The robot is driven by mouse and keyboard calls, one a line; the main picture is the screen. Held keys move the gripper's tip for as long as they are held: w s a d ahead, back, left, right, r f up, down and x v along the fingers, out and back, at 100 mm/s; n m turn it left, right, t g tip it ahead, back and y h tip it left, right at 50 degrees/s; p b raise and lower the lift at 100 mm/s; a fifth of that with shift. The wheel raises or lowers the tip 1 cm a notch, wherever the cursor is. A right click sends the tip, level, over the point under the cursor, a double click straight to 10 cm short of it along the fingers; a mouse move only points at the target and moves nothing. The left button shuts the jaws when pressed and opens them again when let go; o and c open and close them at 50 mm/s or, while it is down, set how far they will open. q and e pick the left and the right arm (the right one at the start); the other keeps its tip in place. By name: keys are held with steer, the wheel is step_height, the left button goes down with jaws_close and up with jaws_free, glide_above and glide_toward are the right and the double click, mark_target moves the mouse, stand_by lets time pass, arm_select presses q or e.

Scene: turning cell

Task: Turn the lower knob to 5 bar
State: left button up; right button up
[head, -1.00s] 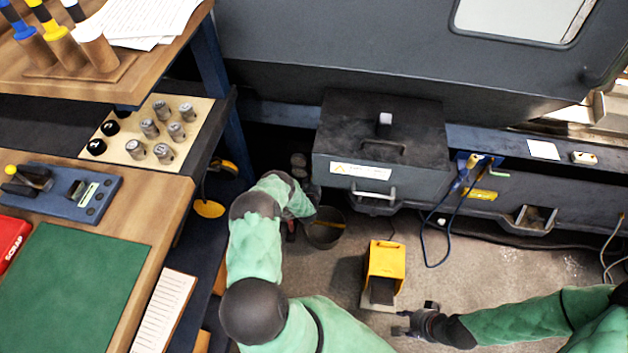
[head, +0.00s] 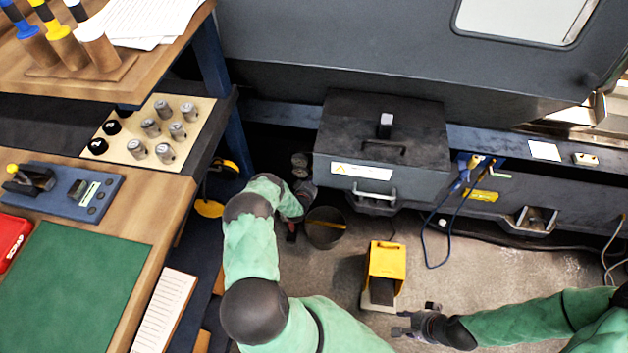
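Two small dark round knob-like shapes, an upper one (head: 300,159) and a lower one (head: 301,172), show in the shade left of the grey box in the head view. I cannot read any scale or pressure there. My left gripper (head: 307,190) is just below them, dark against the dark floor and partly hidden by its own wrist. I cannot tell if it touches the lower knob or how its fingers stand. My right gripper (head: 403,322) is low over the floor, right of the yellow pedal housing, with its fingers apart and nothing between them.
A dark bucket (head: 325,228) stands close beside my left wrist. The yellow pedal housing (head: 386,262) is on the floor. The grey box (head: 380,140) with a handle juts from the machine. The wooden bench (head: 165,215) lies left. A blue cable (head: 428,245) hangs at right.

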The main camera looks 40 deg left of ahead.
arm_select(q)
steer(key=shift+s+a, duration=0.15)
steer(key=shift+a, duration=0.1)
steer(key=o, duration=1.1)
steer(key=shift+f, duration=0.1)
steer(key=shift+d, duration=0.1)
steer(key=v, duration=1.2)
